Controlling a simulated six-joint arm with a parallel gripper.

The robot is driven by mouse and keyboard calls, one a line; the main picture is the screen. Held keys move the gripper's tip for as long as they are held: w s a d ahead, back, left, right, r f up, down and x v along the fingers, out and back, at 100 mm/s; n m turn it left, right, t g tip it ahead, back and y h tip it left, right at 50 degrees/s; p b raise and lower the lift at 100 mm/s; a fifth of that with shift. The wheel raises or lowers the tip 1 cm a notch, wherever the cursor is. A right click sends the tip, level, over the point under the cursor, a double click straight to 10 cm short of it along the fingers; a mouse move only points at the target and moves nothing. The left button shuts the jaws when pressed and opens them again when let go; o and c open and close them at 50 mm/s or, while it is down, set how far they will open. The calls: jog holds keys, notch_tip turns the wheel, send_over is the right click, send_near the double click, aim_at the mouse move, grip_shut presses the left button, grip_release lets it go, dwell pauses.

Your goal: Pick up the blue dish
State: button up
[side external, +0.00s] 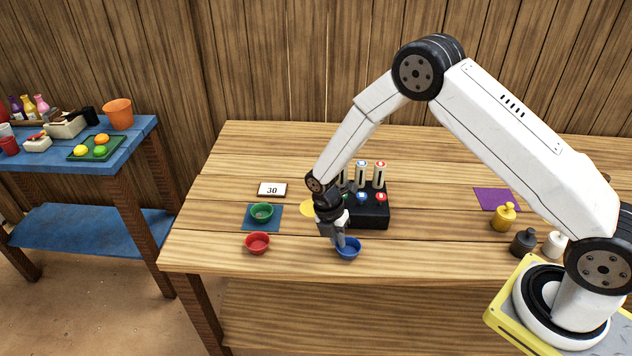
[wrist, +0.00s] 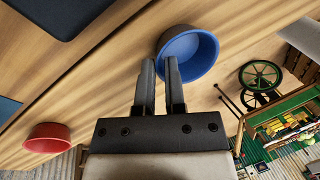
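The blue dish (side external: 349,253) is a small round bowl near the front edge of the wooden table. It also shows in the wrist view (wrist: 196,60), just beyond my fingertips. My gripper (side external: 340,241) points down at the dish's left rim. In the wrist view my two fingers (wrist: 160,62) stand apart with a narrow gap between them. The dish's near wall lies at this gap, and the right finger overlaps the dish's opening. I cannot tell whether either finger touches the wall. The dish looks empty and rests on the table.
A red dish (side external: 257,244) and a green dish (side external: 262,212) on a blue mat (side external: 277,224) stand to the left. A black box (side external: 374,214) with upright gauges is behind. A card reading 30 (side external: 272,190) lies farther back. Yellow (side external: 503,218) and black (side external: 523,243) weights stand right.

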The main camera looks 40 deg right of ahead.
jog(key=shift+s+f, duration=0.15)
jog(key=shift+f, duration=0.4)
jog(key=shift+c, duration=0.2)
grip_shut()
jog(key=shift+r, duration=0.2)
jog(key=shift+v, duration=0.85)
jog(key=s+r, duration=0.1)
jog(key=r, duration=0.1)
jog(key=s+r, duration=0.4)
jog(key=r, duration=0.1)
jog(key=shift+s+d, duration=0.1)
jog(key=shift+d, duration=0.15)
jog(key=s+r, duration=0.4)
jog(key=s, duration=0.5)
jog(key=shift+d, duration=0.25)
jog(key=shift+s, duration=0.1)
